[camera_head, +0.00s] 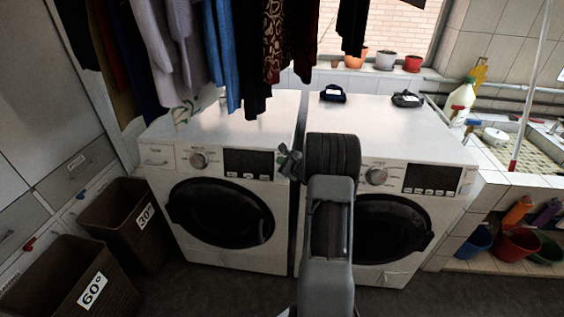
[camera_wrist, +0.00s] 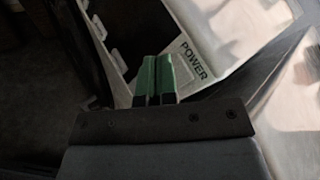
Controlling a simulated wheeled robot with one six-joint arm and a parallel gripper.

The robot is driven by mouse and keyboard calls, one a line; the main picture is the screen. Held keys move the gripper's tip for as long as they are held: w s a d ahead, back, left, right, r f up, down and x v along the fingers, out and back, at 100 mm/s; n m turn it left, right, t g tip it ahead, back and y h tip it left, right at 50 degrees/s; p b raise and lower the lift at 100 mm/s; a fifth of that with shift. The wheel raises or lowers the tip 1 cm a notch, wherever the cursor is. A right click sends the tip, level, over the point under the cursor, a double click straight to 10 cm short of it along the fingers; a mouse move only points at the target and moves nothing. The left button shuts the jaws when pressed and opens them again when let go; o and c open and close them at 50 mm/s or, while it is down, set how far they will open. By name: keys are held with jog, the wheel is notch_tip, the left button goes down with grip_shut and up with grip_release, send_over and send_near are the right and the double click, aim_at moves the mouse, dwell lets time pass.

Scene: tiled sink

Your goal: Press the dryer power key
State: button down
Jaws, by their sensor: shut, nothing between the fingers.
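Two white front-loading machines stand side by side, a left machine (camera_head: 225,200) and a right machine (camera_head: 400,215). I cannot tell from labels which is the dryer. My gripper (camera_head: 288,160) is at the right end of the left machine's control panel. Its green fingertips (camera_wrist: 154,68) are shut together and empty. In the wrist view, the POWER label (camera_wrist: 193,61) and a pale power key (camera_wrist: 184,68) lie just right of the fingertips. Whether the fingertips touch the panel is unclear. In the head view my gripper hides this key.
Hanging clothes (camera_head: 220,50) are above the left machine. Brown baskets marked 30° (camera_head: 115,215) and 60° (camera_head: 70,275) stand at left. Two dark small items (camera_head: 333,94) (camera_head: 407,98) lie on the right machine. A tiled sink (camera_head: 520,150) is at right.

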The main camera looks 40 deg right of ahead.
jog(key=shift+s, duration=0.1)
jog(key=shift+s+a+r+b, duration=0.35)
jog(key=shift+s+a, duration=0.3)
jog(key=shift+s+a+r+b, duration=0.3)
jog(key=shift+s+a+b, duration=0.05)
jog(key=shift+s+a, duration=0.35)
jog(key=shift+s+a+r+b, duration=0.35)
jog(key=shift+s+a, duration=0.25)
jog(key=shift+s, duration=0.05)
jog(key=s+a+f+n+g+y, duration=0.1)
jog(key=s+a+n+g+y, duration=0.1)
jog(key=s+a+n+g, duration=0.45)
jog(key=s+a+f+n+g+y, duration=0.1)
jog(key=s+a+n+g+y, duration=0.3)
jog(key=a+n, duration=0.5)
jog(key=s+a+r+n+h, duration=0.7)
jog(key=s+a+r+n, duration=0.1)
jog(key=s+n, duration=0.4)
jog(key=shift+s+a+r+n, duration=0.2)
jog(key=shift+a+n, duration=0.25)
jog(key=shift+a, duration=0.45)
